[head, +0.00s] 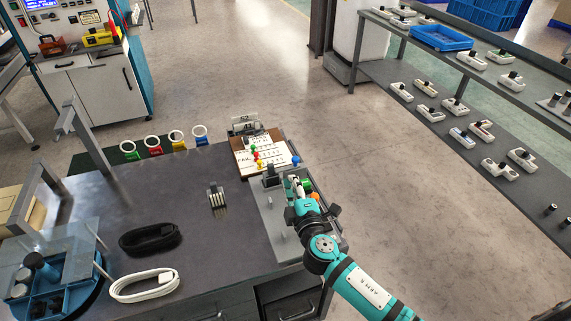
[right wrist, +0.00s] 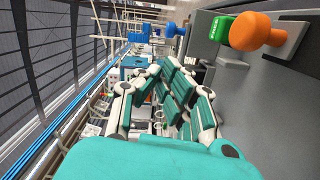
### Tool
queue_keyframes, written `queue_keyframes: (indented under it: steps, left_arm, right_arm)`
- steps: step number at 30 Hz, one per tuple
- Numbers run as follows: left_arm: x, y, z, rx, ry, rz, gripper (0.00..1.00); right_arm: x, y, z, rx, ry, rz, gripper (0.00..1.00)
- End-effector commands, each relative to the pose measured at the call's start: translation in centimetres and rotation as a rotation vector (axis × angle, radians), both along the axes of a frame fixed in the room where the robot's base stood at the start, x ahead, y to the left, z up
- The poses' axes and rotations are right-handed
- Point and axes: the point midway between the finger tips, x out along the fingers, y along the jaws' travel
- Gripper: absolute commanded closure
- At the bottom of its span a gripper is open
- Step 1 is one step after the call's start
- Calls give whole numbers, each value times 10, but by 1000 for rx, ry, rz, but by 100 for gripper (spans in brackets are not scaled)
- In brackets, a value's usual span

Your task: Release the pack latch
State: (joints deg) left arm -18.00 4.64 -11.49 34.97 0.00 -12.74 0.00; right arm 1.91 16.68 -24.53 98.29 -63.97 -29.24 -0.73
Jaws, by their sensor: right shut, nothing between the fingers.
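My right gripper (head: 295,185) reaches over the grey fixture plate (head: 272,217) at the table's right edge. It is shut and empty; its closed fingers also show in the right wrist view (right wrist: 170,80). A green part (head: 307,184) and an orange knob (head: 315,196) stand just right of the fingers. In the right wrist view, the orange knob (right wrist: 252,32) and green part (right wrist: 217,27) sit at upper right on a grey bracket, apart from the fingers. A dark block (head: 271,180) stands left of the gripper. I cannot tell which part is the pack latch. My left gripper is not visible.
A board with papers and coloured pegs (head: 262,152) lies behind the fixture. A small metal-pronged part (head: 217,196), a black cable (head: 150,238) and a white cable (head: 144,285) lie on the table. Coloured rings (head: 176,135) line the back edge. The middle tabletop is mostly clear.

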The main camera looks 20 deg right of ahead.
Motion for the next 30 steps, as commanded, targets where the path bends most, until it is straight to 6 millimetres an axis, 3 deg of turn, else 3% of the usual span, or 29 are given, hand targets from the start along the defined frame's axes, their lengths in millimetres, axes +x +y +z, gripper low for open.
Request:
queue_keyframes:
  steps: [6, 12, 20, 26, 30]
  left_arm:
    - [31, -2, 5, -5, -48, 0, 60]
    - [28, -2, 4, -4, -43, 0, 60]
    - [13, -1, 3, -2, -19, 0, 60]
    - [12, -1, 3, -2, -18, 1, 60]
    - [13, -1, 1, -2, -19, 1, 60]
  right_arm:
    - [43, -2, 0, 0, -2, -1, 100]
    - [69, -3, -2, 1, -1, 0, 100]
    - [77, -4, -3, 2, 0, 0, 100]
    - [77, -4, -3, 1, 0, 0, 100]
    - [77, -14, -4, 0, 0, -2, 100]
